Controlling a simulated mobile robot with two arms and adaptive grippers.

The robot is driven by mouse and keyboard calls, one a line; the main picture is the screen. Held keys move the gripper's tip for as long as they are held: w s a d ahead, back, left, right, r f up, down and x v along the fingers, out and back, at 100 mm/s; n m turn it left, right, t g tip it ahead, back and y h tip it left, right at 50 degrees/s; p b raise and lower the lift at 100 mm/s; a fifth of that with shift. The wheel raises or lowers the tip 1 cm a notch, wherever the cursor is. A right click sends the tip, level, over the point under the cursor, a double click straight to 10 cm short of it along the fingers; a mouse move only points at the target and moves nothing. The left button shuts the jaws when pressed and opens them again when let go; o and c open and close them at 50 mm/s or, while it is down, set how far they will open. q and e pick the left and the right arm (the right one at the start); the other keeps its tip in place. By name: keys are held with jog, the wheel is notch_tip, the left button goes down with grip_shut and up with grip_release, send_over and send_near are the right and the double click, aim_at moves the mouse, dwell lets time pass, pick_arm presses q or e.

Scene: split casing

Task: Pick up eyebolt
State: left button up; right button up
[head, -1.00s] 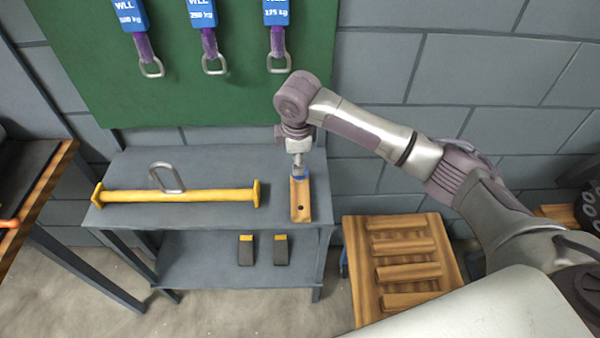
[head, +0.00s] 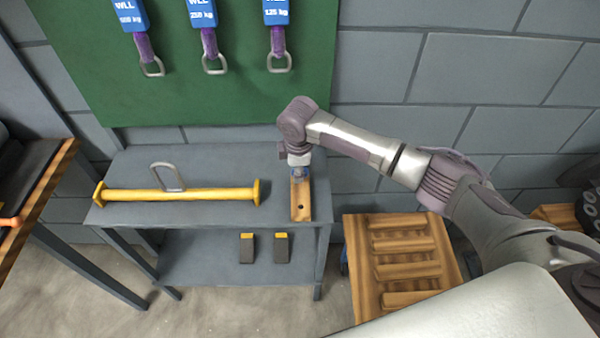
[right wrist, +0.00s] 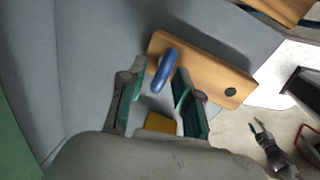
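The eyebolt (right wrist: 164,71) has a blue ring and stands in one end of a wooden block (right wrist: 205,75). The block (head: 301,207) lies on the right end of the grey shelf top. My right gripper (right wrist: 155,82) is open, its two green-padded fingers on either side of the ring, with gaps visible. In the head view my right gripper (head: 300,172) is low over the block's far end and mostly hides the eyebolt. My left gripper is outside the head view; in the right wrist view it shows small at the lower right (right wrist: 259,128), fingers apart.
A yellow lifting beam (head: 205,195) with a grey ring lies on the shelf top (head: 215,160), left of the block. Two dark, yellow-topped pieces (head: 264,248) stand on the lower shelf. A slatted wooden pallet (head: 360,260) is at right. Tagged slings (head: 209,42) hang behind.

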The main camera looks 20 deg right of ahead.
grip_shut()
jog(key=shift+r, duration=0.25)
